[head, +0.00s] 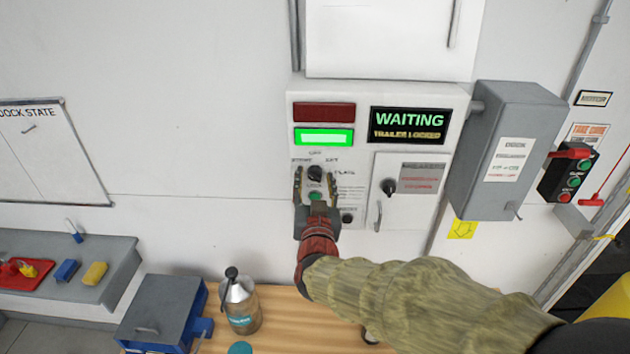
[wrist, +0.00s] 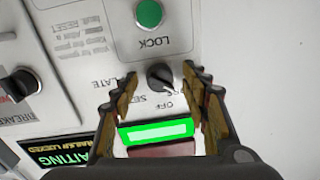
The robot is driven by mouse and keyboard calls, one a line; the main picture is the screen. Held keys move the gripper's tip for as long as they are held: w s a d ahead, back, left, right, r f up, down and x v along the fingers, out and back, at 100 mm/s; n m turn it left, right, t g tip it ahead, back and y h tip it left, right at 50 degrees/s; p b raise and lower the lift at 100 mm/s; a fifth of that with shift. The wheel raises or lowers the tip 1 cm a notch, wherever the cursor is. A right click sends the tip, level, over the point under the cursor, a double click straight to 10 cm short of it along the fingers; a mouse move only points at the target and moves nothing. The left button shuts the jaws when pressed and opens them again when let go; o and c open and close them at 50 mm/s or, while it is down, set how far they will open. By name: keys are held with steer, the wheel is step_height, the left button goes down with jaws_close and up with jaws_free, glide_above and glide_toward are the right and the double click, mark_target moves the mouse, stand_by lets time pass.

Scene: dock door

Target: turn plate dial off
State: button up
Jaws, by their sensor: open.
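The plate dial is a small black knob (head: 315,173) on the white control panel (head: 352,94), with OFF printed above it in the head view. My gripper (head: 315,181) is open at the panel, one finger on each side of the dial. In the wrist view, which is upside down, the dial (wrist: 160,76) sits between the two fingertips (wrist: 159,71), with a gap visible on both sides. The words OFF, SET and PLATE show around it. I cannot tell for certain which mark its pointer faces.
A green LOCK button (wrist: 149,13) is just below the dial. A lit green lamp (head: 324,138) and a WAITING display (head: 408,125) are above. A breaker knob (head: 388,187) is to the right. A bottle (head: 240,302) stands on the wooden bench below.

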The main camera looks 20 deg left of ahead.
steer(key=shift+c, duration=0.3)
steer(key=c, duration=1.1)
